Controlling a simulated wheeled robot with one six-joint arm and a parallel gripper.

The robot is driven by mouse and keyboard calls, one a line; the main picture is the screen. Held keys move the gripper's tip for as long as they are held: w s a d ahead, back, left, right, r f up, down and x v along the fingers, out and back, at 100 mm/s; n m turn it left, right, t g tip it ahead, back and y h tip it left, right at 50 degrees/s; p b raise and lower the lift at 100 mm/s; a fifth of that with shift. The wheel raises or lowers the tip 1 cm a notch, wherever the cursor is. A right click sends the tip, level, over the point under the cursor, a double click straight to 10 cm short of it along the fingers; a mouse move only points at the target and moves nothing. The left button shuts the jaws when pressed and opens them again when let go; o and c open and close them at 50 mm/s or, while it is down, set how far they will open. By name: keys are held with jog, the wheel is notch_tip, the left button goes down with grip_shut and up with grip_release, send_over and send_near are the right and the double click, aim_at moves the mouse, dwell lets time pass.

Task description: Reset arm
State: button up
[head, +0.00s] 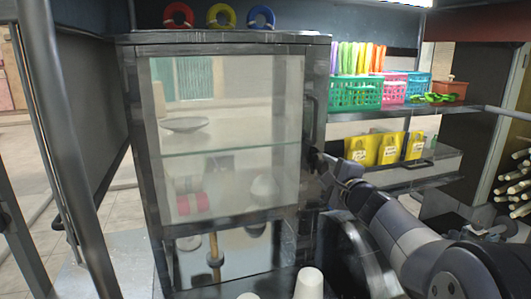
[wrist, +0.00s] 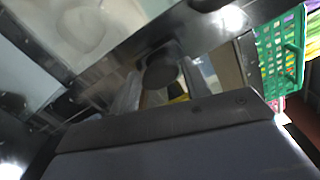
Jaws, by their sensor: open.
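My arm reaches in from the lower right of the head view. My gripper (head: 322,162) is open at the right edge of the glass-fronted cabinet (head: 228,44), close to its dark upright handle (head: 309,118). I cannot tell whether it touches the cabinet. The cabinet's glass door (head: 232,110) looks shut. In the wrist view, the cabinet's dark frame (wrist: 135,48) runs diagonally just ahead, and a dark rounded part (wrist: 160,72) shows in front of the gripper.
A dark metal post (head: 65,130) stands at left. White cups (head: 309,284) are at the bottom. Cane stalks (head: 515,185) are far right.

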jog(key=shift+n+p, duration=0.85)
jog(key=shift+n, duration=0.55)
